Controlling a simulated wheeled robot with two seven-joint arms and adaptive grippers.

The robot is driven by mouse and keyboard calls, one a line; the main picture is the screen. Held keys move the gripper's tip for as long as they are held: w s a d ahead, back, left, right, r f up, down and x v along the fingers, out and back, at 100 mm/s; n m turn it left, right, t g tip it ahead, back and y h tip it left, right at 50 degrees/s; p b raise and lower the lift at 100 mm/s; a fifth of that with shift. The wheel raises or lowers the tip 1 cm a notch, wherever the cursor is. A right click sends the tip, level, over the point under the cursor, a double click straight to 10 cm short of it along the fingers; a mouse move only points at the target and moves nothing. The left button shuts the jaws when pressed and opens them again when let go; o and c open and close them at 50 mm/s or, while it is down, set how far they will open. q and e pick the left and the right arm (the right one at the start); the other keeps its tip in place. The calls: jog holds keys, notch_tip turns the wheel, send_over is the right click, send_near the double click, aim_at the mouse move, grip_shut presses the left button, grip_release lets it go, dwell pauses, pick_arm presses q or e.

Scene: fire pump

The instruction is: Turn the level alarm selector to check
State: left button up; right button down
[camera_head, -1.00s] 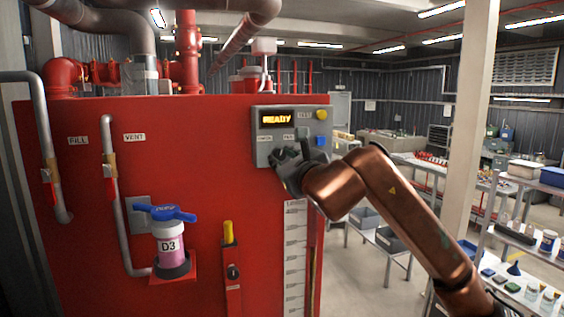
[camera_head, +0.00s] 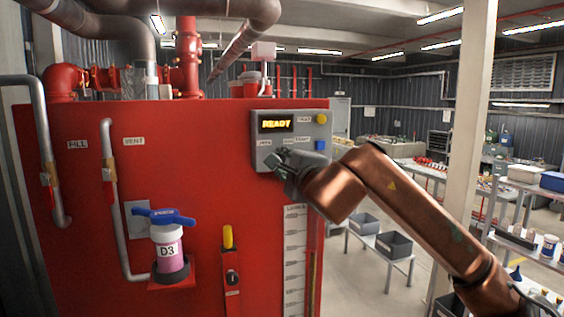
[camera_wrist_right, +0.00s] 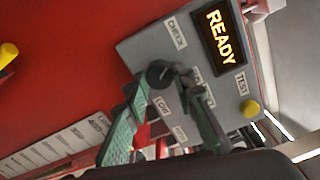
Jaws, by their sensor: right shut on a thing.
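The grey alarm panel (camera_head: 258,150) is on the upper right of the red tank front, with a lit READY display (camera_head: 276,124). It also shows in the right wrist view (camera_wrist_right: 140,48), with the CHECK label (camera_wrist_right: 175,32) at upper left and a LOW label (camera_wrist_right: 162,106) below. The dark selector knob (camera_wrist_right: 160,73) lies between these labels, partly covered by fingers; its pointing direction is unclear. My right gripper (camera_head: 279,158) is at the panel's lower part, its green-padded fingers (camera_wrist_right: 172,84) shut on the knob. My left gripper is not in view.
A yellow button (camera_head: 322,118) and a blue button (camera_head: 320,145) sit at the panel's right edge. Below are the level gauge (camera_head: 295,250), a yellow-topped handle (camera_head: 229,240) and a pink D3 container (camera_head: 168,248) with a blue valve handle. Shelves stand right.

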jog(key=shift+n, duration=0.7)
jog(key=c, duration=1.6)
grip_release()
jog(key=v, duration=1.2)
jog(key=shift+a, duration=0.1)
